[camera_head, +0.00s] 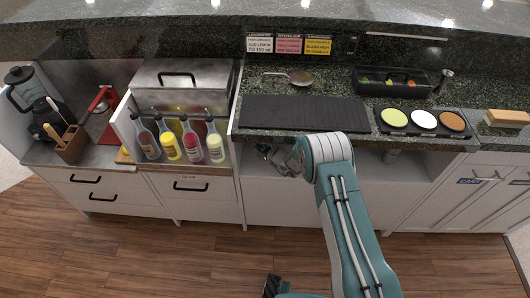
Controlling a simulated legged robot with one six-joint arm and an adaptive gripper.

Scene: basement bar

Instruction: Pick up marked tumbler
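No tumbler with a readable mark can be made out in the head view. A small metal cup-like object (444,78) stands at the back right of the granite counter, too small to identify. My gripper (268,152) is just below the counter's front edge, by the open space under the black mat. It is dark, small and partly hidden by my teal and white wrist. I cannot tell whether its fingers are open or shut, and no held object shows.
The counter holds a black mat (300,113), a strainer (296,77), a black garnish caddy (391,81) and a tray with three coloured discs (394,131). Several bottles (191,143) stand at left, near a blender (34,98).

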